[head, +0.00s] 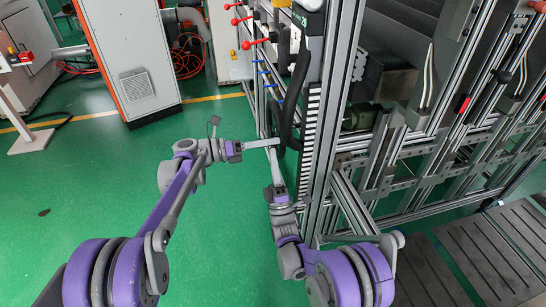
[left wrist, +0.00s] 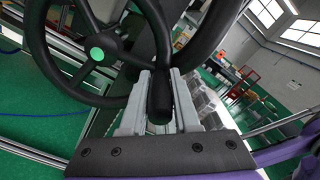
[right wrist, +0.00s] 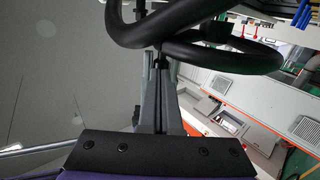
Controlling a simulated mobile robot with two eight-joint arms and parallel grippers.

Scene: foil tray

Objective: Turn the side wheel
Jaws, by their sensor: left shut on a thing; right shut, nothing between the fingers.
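The side wheel (head: 294,95) is black and shows nearly edge-on beside the machine's post in the head view. In the left wrist view the wheel (left wrist: 45,50) shows its spokes and a green hub cap. My left gripper (head: 277,142) is shut on the wheel's black handle (left wrist: 160,100), which sits between its fingers. My right gripper (head: 269,150) is shut and empty just below the left one. In the right wrist view its fingertips are close under the wheel's rim (right wrist: 225,60); whether they touch it I cannot tell.
The machine's aluminium frame (head: 335,100) rises right beside the wheel. Red-knobbed levers (head: 255,43) and blue handles (head: 265,72) lie beyond it. A white and orange cabinet (head: 137,85) stands at the back left.

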